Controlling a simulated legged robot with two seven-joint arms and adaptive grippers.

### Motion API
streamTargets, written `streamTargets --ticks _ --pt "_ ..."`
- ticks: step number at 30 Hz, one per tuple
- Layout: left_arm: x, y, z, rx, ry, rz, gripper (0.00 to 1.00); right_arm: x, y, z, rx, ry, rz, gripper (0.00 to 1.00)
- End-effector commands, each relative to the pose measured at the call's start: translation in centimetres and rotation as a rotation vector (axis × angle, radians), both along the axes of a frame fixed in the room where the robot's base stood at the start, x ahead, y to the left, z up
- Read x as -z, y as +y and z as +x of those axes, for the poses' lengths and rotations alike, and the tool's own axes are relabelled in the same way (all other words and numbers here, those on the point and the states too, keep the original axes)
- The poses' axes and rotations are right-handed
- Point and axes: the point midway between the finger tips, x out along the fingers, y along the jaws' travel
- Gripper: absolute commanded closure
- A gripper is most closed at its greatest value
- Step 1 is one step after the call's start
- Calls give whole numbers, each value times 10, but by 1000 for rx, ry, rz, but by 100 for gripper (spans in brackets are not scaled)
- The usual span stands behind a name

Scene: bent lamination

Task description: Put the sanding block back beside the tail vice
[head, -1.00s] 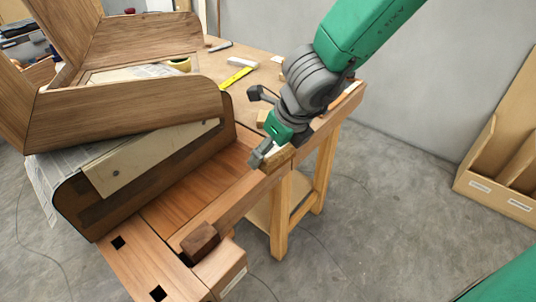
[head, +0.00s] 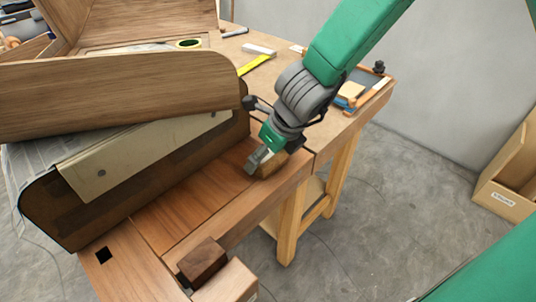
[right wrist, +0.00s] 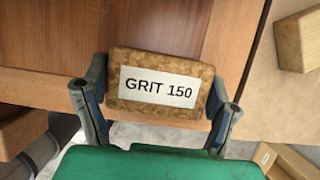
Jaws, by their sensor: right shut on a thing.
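The sanding block is a cork-brown block with a white "GRIT 150" label (right wrist: 158,86). My right gripper (head: 262,162) is shut on it, with a finger at each end of the block in the right wrist view (right wrist: 155,100). In the head view the block (head: 272,164) is partly hidden by the gripper, over the reddish wood near the bench's front edge. I cannot tell whether it touches the wood. The tail vice (head: 228,283) is at the bench's near end, with a dark wooden block (head: 203,261) by it. My left gripper is not in view.
A large curved wooden piece (head: 120,92) rests over a dark form (head: 50,212) on the bench's left. A yellow rule (head: 255,64) and tape roll (head: 189,44) lie behind. A pale wood block (right wrist: 302,40) is right of the gripper. Reddish wood (head: 190,205) toward the vice is bare.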

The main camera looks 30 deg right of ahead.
Motion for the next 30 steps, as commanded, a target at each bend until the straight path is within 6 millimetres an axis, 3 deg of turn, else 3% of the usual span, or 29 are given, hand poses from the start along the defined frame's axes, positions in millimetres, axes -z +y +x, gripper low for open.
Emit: streamTargets --ticks 3,4,6,17,30 --pt "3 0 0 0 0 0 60 4 -2 0 1 0 3 47" --pt "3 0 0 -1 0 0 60 5 -3 0 1 0 4 17" --pt "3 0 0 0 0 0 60 4 -3 0 1 0 4 0" --pt "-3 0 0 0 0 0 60 -4 -3 0 0 -2 3 0" --pt "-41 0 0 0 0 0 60 -88 -15 -31 2 -3 4 0"
